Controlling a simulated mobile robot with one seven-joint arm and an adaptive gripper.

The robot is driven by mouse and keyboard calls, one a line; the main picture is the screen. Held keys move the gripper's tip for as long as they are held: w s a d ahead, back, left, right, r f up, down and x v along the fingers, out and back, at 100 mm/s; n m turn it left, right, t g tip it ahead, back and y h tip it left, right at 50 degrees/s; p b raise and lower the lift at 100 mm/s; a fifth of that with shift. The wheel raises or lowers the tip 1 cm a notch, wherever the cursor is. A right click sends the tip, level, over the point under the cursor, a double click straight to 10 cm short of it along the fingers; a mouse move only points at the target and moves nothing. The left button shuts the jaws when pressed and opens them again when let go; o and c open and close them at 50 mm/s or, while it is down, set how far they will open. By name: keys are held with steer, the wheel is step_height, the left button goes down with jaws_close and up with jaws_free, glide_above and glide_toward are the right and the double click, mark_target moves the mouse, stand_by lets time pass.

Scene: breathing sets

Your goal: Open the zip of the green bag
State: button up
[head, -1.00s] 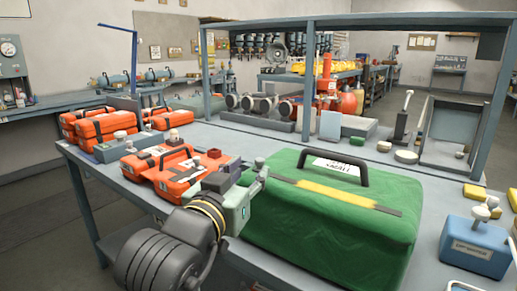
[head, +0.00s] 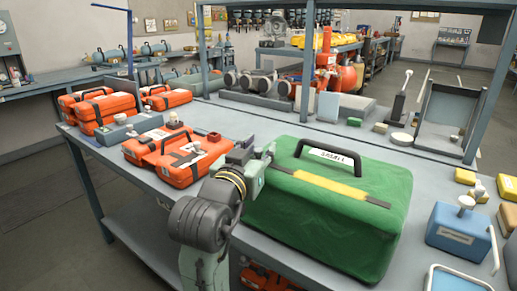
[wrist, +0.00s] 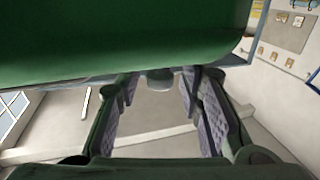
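The green bag (head: 330,225) lies on the workbench with a black carry handle (head: 330,148) and a white label on top. A strip with dark ends and a yellow middle (head: 330,187), seemingly the zip, runs along its top. My gripper (head: 262,152) is at the bag's upper left end, near the strip's left end; its fingertips are hard to make out there. In the wrist view my gripper (wrist: 160,88) has its fingers apart, with the green bag (wrist: 130,40) filling the top. A small grey rounded piece (wrist: 160,78) shows beyond and between the fingertips; I cannot tell whether it is the zip pull.
Orange cases (head: 180,155) stand close left of my arm. A blue box (head: 460,232) and yellow blocks (head: 480,185) are right of the bag. A shelf frame (head: 308,70) rises behind.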

jaws_close()
stand_by(0.6)
